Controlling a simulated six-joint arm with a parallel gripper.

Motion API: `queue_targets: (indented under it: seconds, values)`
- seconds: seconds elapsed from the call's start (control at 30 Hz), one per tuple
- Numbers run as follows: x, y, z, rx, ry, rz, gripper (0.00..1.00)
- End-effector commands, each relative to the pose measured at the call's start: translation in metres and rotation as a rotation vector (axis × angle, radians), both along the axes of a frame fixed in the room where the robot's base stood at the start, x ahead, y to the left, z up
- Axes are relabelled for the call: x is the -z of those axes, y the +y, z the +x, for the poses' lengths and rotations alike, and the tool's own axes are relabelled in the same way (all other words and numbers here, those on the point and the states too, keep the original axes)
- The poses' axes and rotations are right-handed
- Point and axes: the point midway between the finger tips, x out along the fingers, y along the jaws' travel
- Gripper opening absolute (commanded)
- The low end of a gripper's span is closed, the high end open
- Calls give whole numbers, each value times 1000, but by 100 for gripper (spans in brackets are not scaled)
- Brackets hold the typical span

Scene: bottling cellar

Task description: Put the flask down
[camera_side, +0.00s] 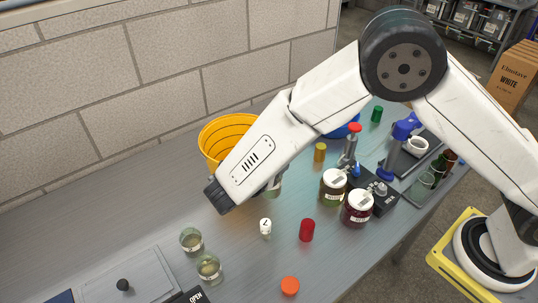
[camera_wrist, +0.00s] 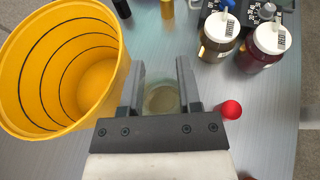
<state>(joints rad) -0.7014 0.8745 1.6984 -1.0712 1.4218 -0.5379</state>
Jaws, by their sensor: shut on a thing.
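The flask (camera_wrist: 162,98) is a clear glass vessel seen from above between the two fingers in the wrist view. My gripper (camera_wrist: 159,88) is shut on it. In the side view, my arm hides most of the gripper (camera_side: 273,186) and flask, and only a small greenish-grey part shows below the arm. The gripper is over the grey table (camera_side: 245,262), just right of the yellow bucket (camera_side: 213,143). I cannot tell whether the flask's base touches the table.
A red cylinder (camera_side: 307,230) and a white marked piece (camera_side: 265,226) stand near the gripper. Two lidded jars (camera_side: 333,187) (camera_side: 357,208) are to the right. Two glass vessels (camera_side: 191,239) (camera_side: 208,267) stand front left by a grey lidded box (camera_side: 128,284). Free table lies between.

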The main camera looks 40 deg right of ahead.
Motion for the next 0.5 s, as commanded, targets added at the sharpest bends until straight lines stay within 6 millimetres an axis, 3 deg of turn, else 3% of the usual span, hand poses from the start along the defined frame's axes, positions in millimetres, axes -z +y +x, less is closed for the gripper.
queue_targets:
  seconds: [0.2,0.5]
  values:
    - [-12,33,22,-296,-2,1,0]
    - [-27,83,40,-658,-2,1,0]
